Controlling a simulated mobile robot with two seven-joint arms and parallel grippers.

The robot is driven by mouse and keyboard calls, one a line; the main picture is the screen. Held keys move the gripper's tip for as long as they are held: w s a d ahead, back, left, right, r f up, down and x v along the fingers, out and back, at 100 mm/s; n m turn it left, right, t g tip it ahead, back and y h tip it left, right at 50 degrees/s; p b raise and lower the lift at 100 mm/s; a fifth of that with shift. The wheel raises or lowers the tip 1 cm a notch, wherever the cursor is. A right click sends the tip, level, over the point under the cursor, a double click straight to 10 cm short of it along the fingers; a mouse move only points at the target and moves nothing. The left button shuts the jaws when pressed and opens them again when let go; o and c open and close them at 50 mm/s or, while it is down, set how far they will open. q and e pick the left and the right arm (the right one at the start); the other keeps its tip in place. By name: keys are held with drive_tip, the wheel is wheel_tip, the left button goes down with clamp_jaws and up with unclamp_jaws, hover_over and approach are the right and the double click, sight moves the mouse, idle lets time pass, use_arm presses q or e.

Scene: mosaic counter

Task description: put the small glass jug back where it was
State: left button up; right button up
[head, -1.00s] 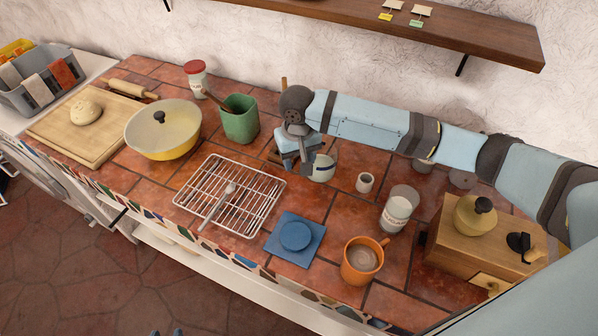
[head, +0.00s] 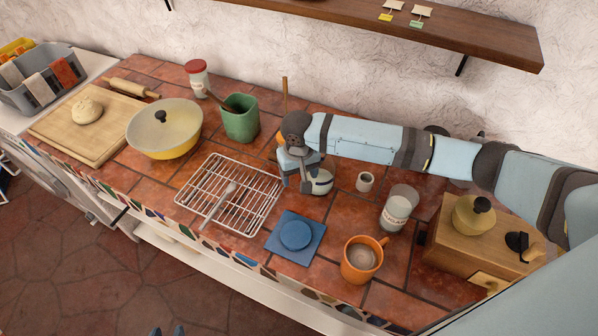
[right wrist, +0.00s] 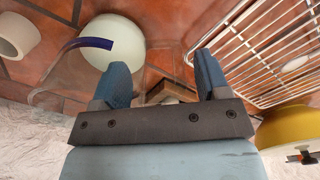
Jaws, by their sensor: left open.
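The small glass jug (head: 321,184), with pale contents and a dark blue band, is at my right gripper (head: 304,188), beside the wire rack. In the right wrist view the jug (right wrist: 118,42) shows as a pale round with a blue arc and clear glass reaching towards the fingers. My right gripper (right wrist: 165,85) appears shut on its clear glass part, with the fingers apart by that part's width. I cannot tell whether the jug touches the counter. Only the fingertips of my left gripper (head: 167,331) show at the bottom edge, open and empty.
The wire rack (head: 245,184) with a utensil lies left of the jug. A green pot (head: 240,122) is behind. Bare tiles lie between.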

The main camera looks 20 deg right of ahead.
drive_tip(key=shift+o, duration=0.2)
drive_tip(key=shift+r, duration=0.1)
wheel_tip(320, 180, up, 12)
drive_tip(key=b, duration=0.1)
idle(0.4)
drive_tip(key=shift+a, duration=0.15)
